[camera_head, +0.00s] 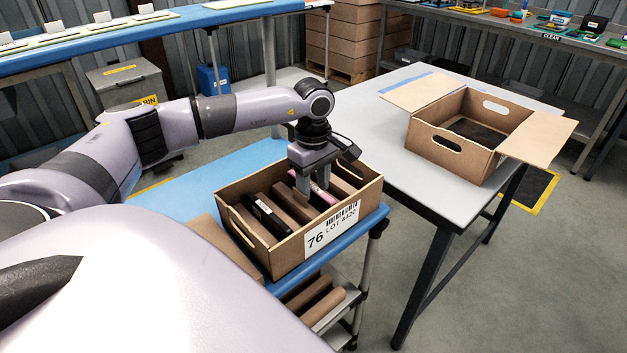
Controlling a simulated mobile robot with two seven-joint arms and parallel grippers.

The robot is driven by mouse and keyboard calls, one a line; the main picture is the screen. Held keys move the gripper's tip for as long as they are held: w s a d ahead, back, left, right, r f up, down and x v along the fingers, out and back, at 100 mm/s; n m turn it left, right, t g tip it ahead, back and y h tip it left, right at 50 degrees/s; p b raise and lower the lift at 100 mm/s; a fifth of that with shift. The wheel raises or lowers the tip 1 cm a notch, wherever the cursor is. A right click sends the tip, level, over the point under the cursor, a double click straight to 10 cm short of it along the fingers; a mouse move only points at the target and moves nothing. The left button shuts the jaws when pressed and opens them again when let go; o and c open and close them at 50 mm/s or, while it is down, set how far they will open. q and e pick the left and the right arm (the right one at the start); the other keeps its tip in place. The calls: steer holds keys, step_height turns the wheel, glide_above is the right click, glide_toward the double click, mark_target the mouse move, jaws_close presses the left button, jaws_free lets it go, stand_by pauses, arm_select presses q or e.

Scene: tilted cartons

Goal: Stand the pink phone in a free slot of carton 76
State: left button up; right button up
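A black phone (268,216) stands in a slot further left. My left gripper (313,186) reaches down into the carton at the pink phone; the fingers are close around or beside it, and I cannot tell whether they grip it. My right gripper is not in view.
Another open carton (456,158) with spread flaps stands on the grey table (420,190) at the right. The cart's blue top (190,185) is bare left of and behind carton 76. Brown pieces (312,296) lie on the shelf below.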

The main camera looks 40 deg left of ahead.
arm_select(q)
steer(key=shift+r, duration=3.6)
step_height(320, 180, up, 7)
steer(key=p, duration=0.5)
